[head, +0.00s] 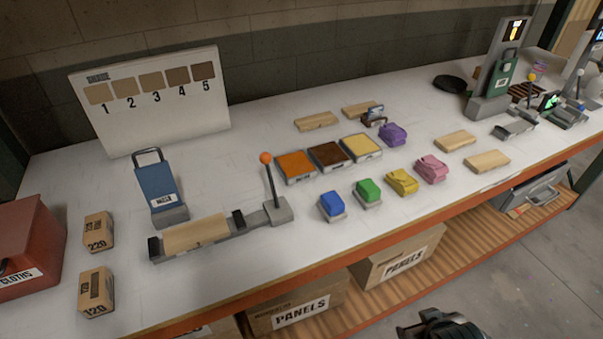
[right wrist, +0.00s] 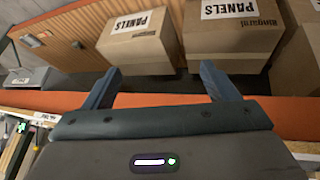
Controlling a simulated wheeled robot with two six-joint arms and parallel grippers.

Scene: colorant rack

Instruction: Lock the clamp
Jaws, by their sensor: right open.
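The clamp (head: 222,236) lies near the front of the white bench, left of the middle, in the head view. It has a grey bed with two dark jaws. A wooden block (head: 195,233) lies on the bed between the jaws. The clamp's lever (head: 271,182), with an orange knob, stands nearly upright at the right end. My right gripper (right wrist: 160,82) is open and empty in the right wrist view, with the bench's orange edge and the lower shelf beyond it. Part of my right arm shows at the head view's bottom edge, away from the clamp. My left gripper is not in view.
A blue holder (head: 157,188) stands behind the clamp. Two small boxes (head: 97,231) marked 220 and 120 are to its left. Blue, green, yellow and pink blocks (head: 332,205) and colour trays (head: 330,155) are to its right. PANELS boxes (head: 300,310) sit on the shelf below.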

